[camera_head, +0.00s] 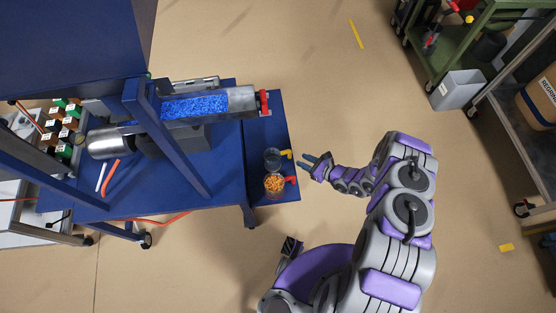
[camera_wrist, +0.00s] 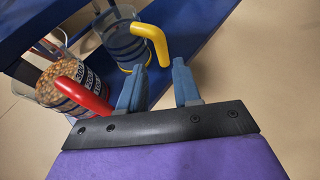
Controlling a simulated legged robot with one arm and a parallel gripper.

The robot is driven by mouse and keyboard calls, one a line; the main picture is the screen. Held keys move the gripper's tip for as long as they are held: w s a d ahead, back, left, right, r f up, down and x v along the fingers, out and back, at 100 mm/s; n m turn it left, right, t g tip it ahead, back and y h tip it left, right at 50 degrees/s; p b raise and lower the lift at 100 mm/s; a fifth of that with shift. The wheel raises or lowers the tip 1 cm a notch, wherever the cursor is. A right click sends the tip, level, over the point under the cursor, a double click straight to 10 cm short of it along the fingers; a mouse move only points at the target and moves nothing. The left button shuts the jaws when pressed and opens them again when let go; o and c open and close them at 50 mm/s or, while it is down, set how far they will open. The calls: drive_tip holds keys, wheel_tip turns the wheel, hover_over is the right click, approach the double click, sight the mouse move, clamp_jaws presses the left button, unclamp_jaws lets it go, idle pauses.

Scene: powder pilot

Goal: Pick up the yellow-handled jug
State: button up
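The yellow-handled jug (camera_head: 272,158) is a clear jug standing on the blue ledge of the machine, and its yellow handle (camera_head: 286,153) points right. In the wrist view the jug (camera_wrist: 118,38) is at the top centre, with its yellow handle (camera_wrist: 153,40) beyond my fingertips. My gripper (camera_head: 312,161) is open and empty, just right of the handle and apart from it. In the wrist view its two blue-grey fingers (camera_wrist: 160,78) are spread. Lower parts of the jug are partly hidden by the handle and a finger.
A red-handled jug (camera_head: 274,184) filled with orange-brown pellets stands beside it, its red handle (camera_wrist: 82,97) close to my left finger in the wrist view. The blue machine table (camera_head: 205,165) carries a trough of blue granules (camera_head: 195,106). A green cart (camera_head: 450,45) stands upper right. Open floor lies between.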

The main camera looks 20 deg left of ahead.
sight(289, 154)
drive_tip(key=b+x, duration=0.1)
drive_tip(key=x, duration=0.4)
drive_tip(key=b+x, duration=0.1)
drive_tip(key=x, duration=0.1)
drive_tip(key=shift+w+f+b, duration=0.1)
drive_tip(key=shift+f+b, duration=0.25)
drive_tip(key=shift+x, duration=0.75)
drive_tip(key=shift+a+r, duration=0.1)
clamp_jaws()
